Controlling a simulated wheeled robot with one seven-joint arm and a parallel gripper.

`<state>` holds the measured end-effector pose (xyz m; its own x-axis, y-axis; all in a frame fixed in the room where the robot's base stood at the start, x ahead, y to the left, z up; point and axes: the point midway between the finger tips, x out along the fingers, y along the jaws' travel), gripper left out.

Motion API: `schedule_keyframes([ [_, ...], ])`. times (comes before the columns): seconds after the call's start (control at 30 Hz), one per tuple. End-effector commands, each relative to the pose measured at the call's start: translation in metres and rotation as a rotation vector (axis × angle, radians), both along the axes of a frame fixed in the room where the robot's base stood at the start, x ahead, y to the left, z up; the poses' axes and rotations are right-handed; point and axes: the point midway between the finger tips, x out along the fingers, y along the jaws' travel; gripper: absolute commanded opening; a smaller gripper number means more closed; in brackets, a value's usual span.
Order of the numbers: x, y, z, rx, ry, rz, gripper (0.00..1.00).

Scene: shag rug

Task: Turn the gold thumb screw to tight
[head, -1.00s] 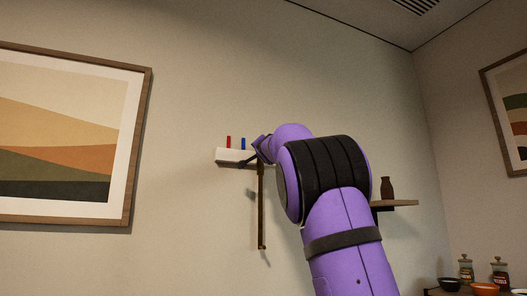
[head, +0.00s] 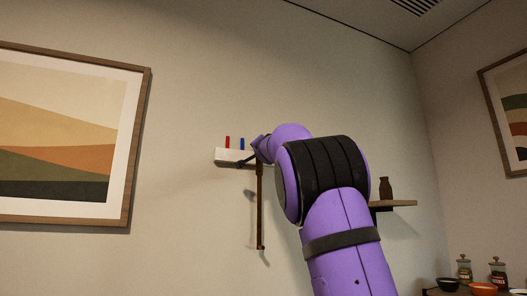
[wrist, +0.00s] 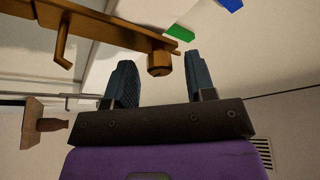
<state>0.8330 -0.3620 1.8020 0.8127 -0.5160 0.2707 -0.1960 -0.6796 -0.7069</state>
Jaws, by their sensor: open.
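The gold thumb screw (wrist: 160,64) is a small brass-coloured knob at the end of a long brown-gold bar (wrist: 110,25) in the wrist view. My gripper (wrist: 158,72) is open, with one dark finger on either side of the knob. The knob lies near the level of the fingertips, and I cannot tell whether either finger touches it. In the head view the bar (head: 260,210) hangs down the wall below a white block (head: 228,157). There my own arm hides the screw and most of the gripper.
A red peg (head: 228,142) and a blue peg (head: 243,143) stand up from the white block. A wooden shelf (head: 402,203) with a brown vase (head: 386,188) is on the wall to the right. A framed picture (head: 130,150) hangs to the left.

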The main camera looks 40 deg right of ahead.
Motion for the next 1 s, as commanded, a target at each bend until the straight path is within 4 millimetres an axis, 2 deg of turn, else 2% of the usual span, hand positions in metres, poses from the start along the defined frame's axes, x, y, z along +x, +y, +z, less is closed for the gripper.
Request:
schedule_keyframes([
  [1.0,-0.024,0.018,-0.009,-0.001,0.002,0.003,0.50],
])
